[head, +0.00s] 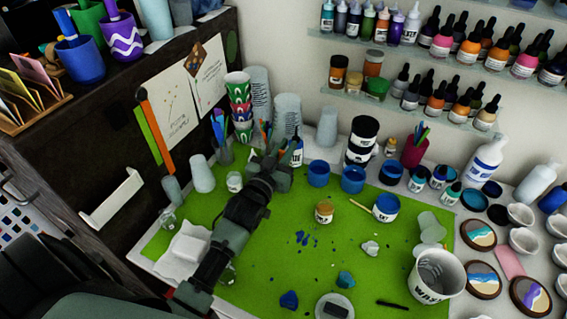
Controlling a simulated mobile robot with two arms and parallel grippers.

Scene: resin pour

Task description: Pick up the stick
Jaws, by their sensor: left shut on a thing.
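My left gripper (273,150) reaches in over the green mat to its back edge. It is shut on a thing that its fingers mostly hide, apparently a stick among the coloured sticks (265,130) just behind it. More coloured sticks stand in a grey cup (225,153) to its left. A light wooden stick (359,206) leans against a blue-topped jar (386,208) on the mat, apart from the gripper. My right gripper is not in view.
The green mat (300,270) has blue spots and small bits on it. Blue cups (319,173) and dark jars (364,130) stand right of the gripper. A white bucket (436,275) stands at the right front. Bottle shelves (410,103) line the wall.

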